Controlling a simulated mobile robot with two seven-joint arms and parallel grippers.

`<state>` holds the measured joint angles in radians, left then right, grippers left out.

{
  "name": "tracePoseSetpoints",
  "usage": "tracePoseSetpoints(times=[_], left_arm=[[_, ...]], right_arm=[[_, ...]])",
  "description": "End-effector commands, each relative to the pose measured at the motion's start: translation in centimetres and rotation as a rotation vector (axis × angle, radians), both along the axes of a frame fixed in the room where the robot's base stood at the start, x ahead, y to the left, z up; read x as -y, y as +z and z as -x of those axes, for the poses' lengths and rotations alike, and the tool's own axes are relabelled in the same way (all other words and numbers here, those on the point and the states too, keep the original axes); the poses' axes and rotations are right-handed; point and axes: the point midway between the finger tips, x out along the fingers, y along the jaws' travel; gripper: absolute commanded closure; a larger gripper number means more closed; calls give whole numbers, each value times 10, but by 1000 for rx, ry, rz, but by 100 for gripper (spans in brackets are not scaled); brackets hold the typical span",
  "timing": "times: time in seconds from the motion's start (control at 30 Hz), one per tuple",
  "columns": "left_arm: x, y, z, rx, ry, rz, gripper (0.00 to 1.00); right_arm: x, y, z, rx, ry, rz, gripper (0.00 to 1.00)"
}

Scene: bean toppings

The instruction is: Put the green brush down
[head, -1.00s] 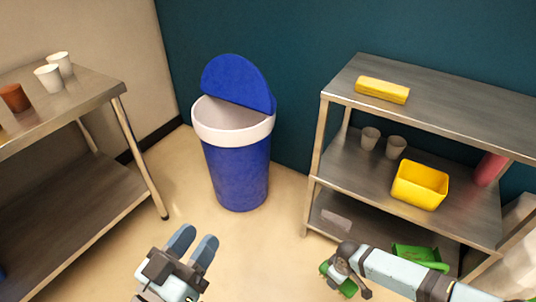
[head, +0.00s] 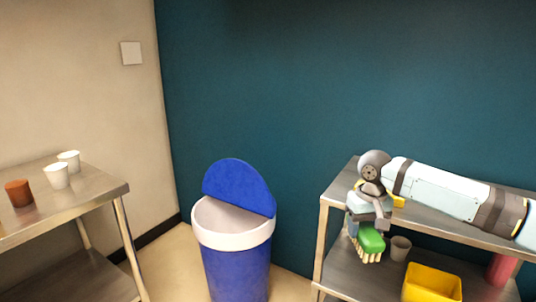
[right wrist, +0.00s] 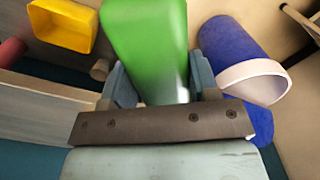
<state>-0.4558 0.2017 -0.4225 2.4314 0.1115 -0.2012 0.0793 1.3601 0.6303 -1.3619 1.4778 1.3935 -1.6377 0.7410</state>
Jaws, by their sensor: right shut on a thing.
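The green brush (head: 370,238) is in my right gripper (head: 364,226), its pale bristles pointing down. In the head view it is in front of the upper part of the metal shelf (head: 325,222) on the right. In the right wrist view the green brush (right wrist: 148,45) is clamped between the two blue-grey fingers. My right gripper is shut on it, and the brush hangs clear in the air as far as I can see. My left gripper is outside the head view.
A blue bin (head: 237,265) with a white rim and raised lid stands left of the shelf. The shelf holds a yellow tub (head: 432,284), a grey cup (head: 400,247) and a red cylinder (head: 501,269). A metal table (head: 95,200) at left carries white cups and a brown cup (head: 19,193).

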Motion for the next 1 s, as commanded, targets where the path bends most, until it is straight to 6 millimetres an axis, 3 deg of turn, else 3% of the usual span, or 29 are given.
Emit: tracePoseSetpoints(times=[0.1,0.33,0.77,1.0], left_arm=[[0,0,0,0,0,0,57],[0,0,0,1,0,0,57],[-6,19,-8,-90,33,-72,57],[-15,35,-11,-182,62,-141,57]], right_arm=[[2,34,4,4,-30,0,71],[6,87,14,5,-86,0,71],[-3,104,38,-21,-52,4,71],[-9,131,64,-31,-31,3,71]])
